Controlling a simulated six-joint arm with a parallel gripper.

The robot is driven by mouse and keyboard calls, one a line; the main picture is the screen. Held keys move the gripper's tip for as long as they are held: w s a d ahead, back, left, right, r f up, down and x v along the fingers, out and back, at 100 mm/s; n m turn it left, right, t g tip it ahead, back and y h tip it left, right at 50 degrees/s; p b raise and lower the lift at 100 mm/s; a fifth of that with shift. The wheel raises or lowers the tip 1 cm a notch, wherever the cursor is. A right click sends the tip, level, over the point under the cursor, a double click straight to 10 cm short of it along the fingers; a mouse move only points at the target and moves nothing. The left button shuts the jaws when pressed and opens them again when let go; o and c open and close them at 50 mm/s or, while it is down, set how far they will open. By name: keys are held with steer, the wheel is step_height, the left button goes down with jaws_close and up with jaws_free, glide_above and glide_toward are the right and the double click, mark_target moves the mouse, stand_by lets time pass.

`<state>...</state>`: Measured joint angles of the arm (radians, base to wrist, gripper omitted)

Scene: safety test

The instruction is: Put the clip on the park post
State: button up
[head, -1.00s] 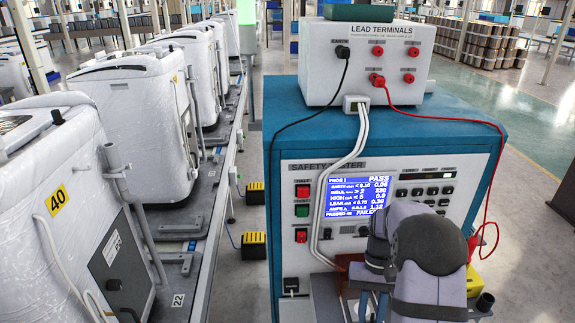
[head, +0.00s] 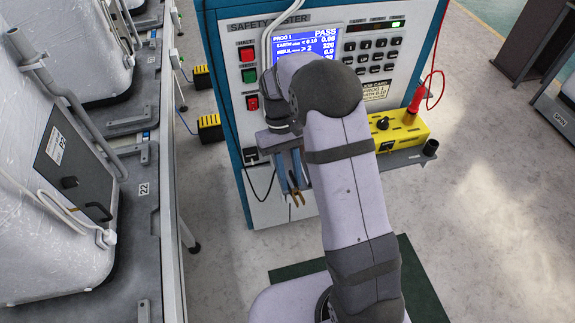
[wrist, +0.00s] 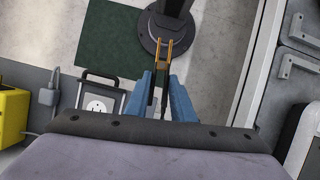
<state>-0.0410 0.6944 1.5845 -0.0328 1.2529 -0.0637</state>
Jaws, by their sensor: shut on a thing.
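In the wrist view the clip's jaws (wrist: 164,50) stick out beyond the fingers (wrist: 163,92). A short dark round post (head: 430,147), which looks like the park post, stands at the right end of the tester's grey shelf. It is well to the right of my gripper.
A yellow box (head: 398,130) with a red probe (head: 414,102) upright in it sits on the shelf left of the post. A black lead (head: 262,190) hangs by the tester's left side. The conveyor rail (head: 172,200) with wrapped appliances runs at left.

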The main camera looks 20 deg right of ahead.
steer(key=w+a+f+n+t+b, duration=0.3)
steer(key=a+f+n+t+b, duration=0.4)
steer(key=n+b, duration=1.1)
steer(key=w+a+f+n+t+b, duration=0.25)
steer(key=a+f+n+b, duration=0.4)
steer(key=n+b, duration=1.15)
steer(key=d+f+m+b, duration=0.1)
steer(key=d+f+b, duration=0.1)
steer(key=d, duration=0.3)
steer(key=shift+w+d+y+b, duration=0.3)
steer(key=shift+w+d+b, duration=0.05)
steer(key=shift+b, duration=0.05)
steer(key=shift+g, duration=0.25)
